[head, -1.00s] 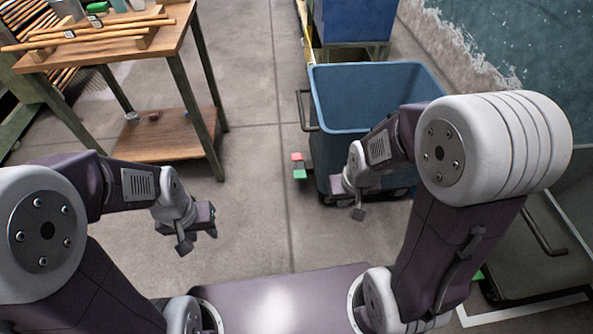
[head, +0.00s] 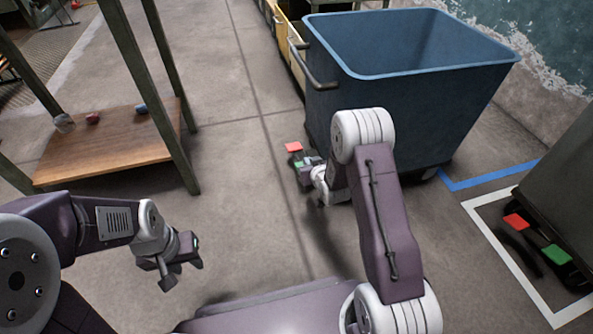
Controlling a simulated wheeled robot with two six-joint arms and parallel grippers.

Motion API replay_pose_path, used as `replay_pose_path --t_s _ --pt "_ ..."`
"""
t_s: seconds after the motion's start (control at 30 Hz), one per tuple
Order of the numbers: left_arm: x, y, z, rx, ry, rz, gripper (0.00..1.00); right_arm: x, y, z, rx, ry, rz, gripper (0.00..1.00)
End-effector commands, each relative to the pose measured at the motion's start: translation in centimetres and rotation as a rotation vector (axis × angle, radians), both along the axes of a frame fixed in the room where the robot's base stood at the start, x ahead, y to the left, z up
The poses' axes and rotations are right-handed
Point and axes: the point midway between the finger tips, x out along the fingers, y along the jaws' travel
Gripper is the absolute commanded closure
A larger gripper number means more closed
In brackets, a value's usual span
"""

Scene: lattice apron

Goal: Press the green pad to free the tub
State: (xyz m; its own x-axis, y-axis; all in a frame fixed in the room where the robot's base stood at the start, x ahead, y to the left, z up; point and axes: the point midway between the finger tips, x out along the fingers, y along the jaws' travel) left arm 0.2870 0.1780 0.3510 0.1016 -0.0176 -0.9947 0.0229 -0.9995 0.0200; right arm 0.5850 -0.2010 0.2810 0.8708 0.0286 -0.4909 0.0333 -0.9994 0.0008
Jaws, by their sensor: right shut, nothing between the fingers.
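The blue tub (head: 415,115) stands on castors at the upper right. At its lower left corner are a red pad (head: 294,147) and a green pad (head: 298,163), the green one mostly hidden by my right gripper. My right gripper (head: 306,184) is shut and empty, low down at the green pad. I cannot tell whether it touches the pad. My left gripper (head: 182,274) is open and empty over bare floor at the lower left, far from the tub.
A dark grey tub (head: 570,165) at the right edge has its own red pad (head: 516,221) and green pad (head: 556,254), within white floor lines. A table's wooden lower shelf (head: 100,150) stands at the left with small objects. Yellow bins stand behind the blue tub. The middle floor is clear.

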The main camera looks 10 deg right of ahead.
Motion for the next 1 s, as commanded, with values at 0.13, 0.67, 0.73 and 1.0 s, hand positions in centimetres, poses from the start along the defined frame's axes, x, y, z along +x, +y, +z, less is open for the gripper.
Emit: replay_pose_path --t_s 0.13,0.67,0.73,1.0 --pt "0.0 0.0 0.0 0.0 -0.001 0.0 0.64 0.1 0.0 0.0 0.001 -0.008 0.001 1.0" --pt "0.0 0.0 6.4 0.0 -0.001 0.0 0.64 2.2 0.1 -0.2 0.001 0.0 0.002 1.0" --pt "0.0 0.0 7.7 0.0 -0.001 0.0 0.64 2.9 0.1 -0.5 0.0 -0.003 0.002 1.0" --pt "0.1 0.0 9.8 0.0 -0.002 0.0 0.64 5.0 0.2 -3.2 0.0 -0.007 0.002 1.0"
